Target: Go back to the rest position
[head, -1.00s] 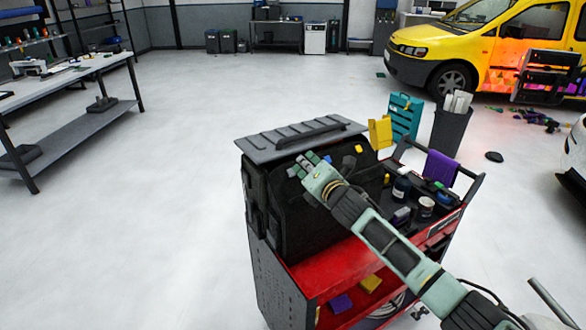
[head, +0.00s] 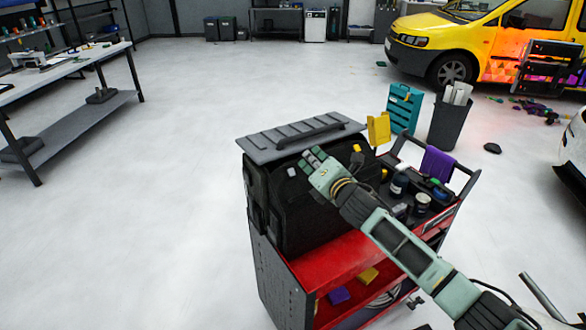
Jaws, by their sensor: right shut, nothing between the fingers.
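My right gripper (head: 312,160) is shut and empty. Its arm comes in from the lower right and reaches over the red tool cart (head: 335,258). The fingertips are in front of the black case (head: 290,205) on the cart, just below its grey ribbed lid (head: 300,137). I cannot tell whether the fingertips touch the case. My left gripper is not in view.
The cart's top tray holds jars (head: 422,202) and a purple cloth (head: 438,163). Behind it stand a teal rack (head: 403,108) and a dark bin (head: 450,122) with rolls. A workbench (head: 70,75) is at left, a yellow van (head: 480,40) at back right.

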